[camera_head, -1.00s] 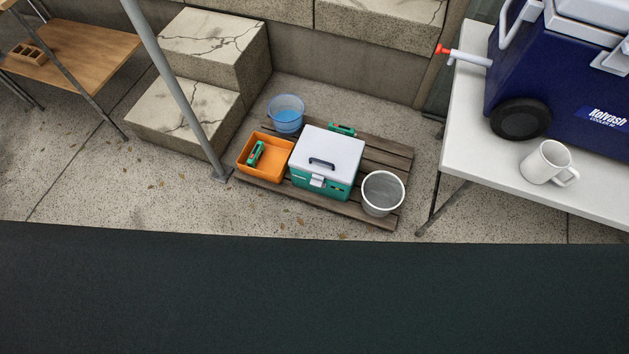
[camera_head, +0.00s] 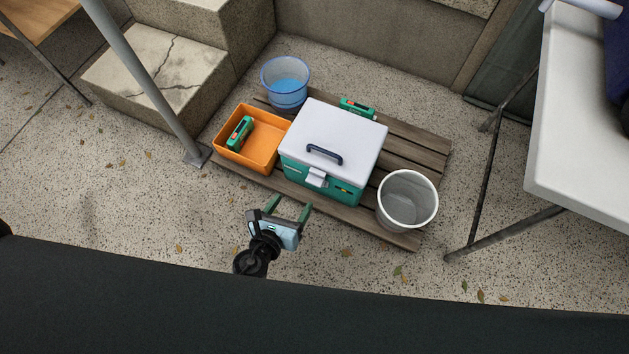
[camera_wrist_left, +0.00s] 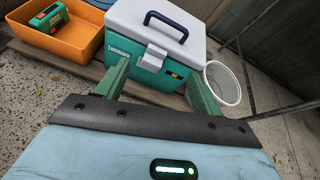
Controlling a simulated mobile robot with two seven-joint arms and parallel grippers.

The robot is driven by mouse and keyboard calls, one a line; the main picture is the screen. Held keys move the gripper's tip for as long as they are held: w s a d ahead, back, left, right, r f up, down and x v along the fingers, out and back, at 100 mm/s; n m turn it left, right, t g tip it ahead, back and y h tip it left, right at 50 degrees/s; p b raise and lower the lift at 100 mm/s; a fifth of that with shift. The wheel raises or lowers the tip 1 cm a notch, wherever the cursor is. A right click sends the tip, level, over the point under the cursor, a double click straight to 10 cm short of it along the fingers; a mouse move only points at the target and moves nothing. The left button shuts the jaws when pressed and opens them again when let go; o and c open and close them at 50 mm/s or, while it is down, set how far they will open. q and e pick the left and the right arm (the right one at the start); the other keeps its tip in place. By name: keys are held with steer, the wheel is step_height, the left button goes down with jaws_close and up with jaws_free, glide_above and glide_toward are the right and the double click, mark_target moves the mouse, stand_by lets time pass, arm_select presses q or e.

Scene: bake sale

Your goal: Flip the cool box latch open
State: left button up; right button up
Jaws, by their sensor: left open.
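The cool box (camera_head: 325,150) has a green body, a white lid and a dark handle, and stands on a low wooden pallet. Its white latch (camera_head: 317,177) is on the front face, at the lid's edge. The lid is down. The latch also shows in the left wrist view (camera_wrist_left: 152,57), ahead of the fingers and between them. My left gripper (camera_head: 288,206) is open and empty, in front of the cool box and apart from it. In the left wrist view its green fingers (camera_wrist_left: 157,83) point at the front face. My right gripper is in no frame.
On the pallet (camera_head: 417,157) are an orange tray (camera_head: 262,149) holding a green device, a blue-tinted bucket (camera_head: 285,84), a pale bucket (camera_head: 407,199) and another green device (camera_head: 358,108). A metal pole (camera_head: 145,82) stands left. A white table (camera_head: 585,130) stands right. The floor in front is clear.

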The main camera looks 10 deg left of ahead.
mark_target(314, 182)
arm_select(q)
steer(key=w+d+f+m+b, duration=0.1)
steer(key=w+f+b, duration=0.1)
steer(key=f, duration=0.1)
steer(key=w+d+f+m+b, duration=0.1)
steer(key=w+f+b, duration=0.1)
steer(key=w+f, duration=0.1)
steer(key=w+f+b, duration=0.2)
steer(key=w+f, duration=0.1)
steer(key=shift+w+d+f+m+h+b, duration=0.1)
steer(key=shift+d+f+m+h+b, duration=0.2)
steer(key=shift+d+m+b, duration=0.1)
steer(key=shift+x, duration=0.75)
arm_select(e)
step_height(314, 182, down, 9)
steer(key=g, duration=0.1)
steer(key=shift+d, duration=0.25)
arm_select(q)
steer(key=shift+r, duration=0.15)
